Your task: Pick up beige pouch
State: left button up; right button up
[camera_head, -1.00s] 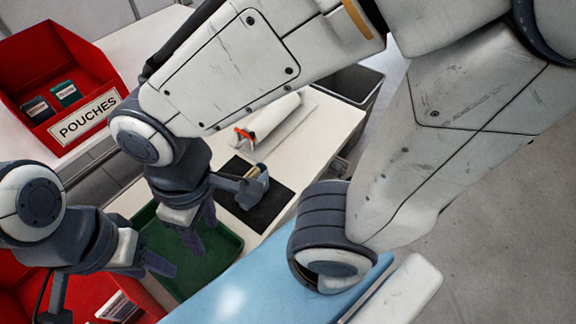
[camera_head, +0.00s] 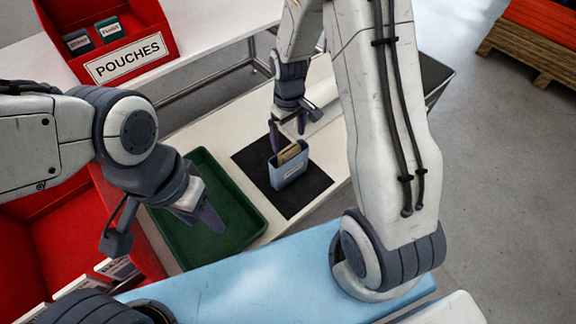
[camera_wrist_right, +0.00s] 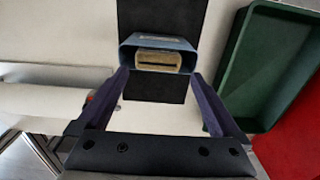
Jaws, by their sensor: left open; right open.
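A beige pouch (camera_head: 289,154) stands in a blue-grey open-topped holder (camera_head: 291,173), with only its upper part showing. The holder is on a black mat (camera_head: 308,192) on the white table. In the right wrist view, the beige pouch (camera_wrist_right: 158,61) shows inside the holder (camera_wrist_right: 150,43), near the fingertips. My right gripper (camera_head: 288,131) is open and empty just above the holder, pointing down. In its wrist view, the right gripper (camera_wrist_right: 157,77) has one finger either side of the holder's near end. My left gripper (camera_head: 208,208) is over the green tray (camera_head: 246,190), open, with nothing seen between its fingers.
A red bin labelled POUCHES (camera_head: 128,57) holds dark and green pouches at the back left. Another red bin (camera_head: 62,229) is at the lower left. A light-blue surface (camera_head: 270,281) lies in front. A white roll-like object (camera_wrist_right: 35,105) lies beside the mat.

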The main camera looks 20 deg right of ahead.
aim_at(289, 157)
notch_tip(289, 157, down, 10)
jog(key=shift+w+d+f+b, duration=0.1)
jog(key=shift+d+f+b, duration=0.05)
jog(key=shift+f+b, duration=0.15)
jog(key=shift+c, duration=0.3)
jog(key=c, duration=1)
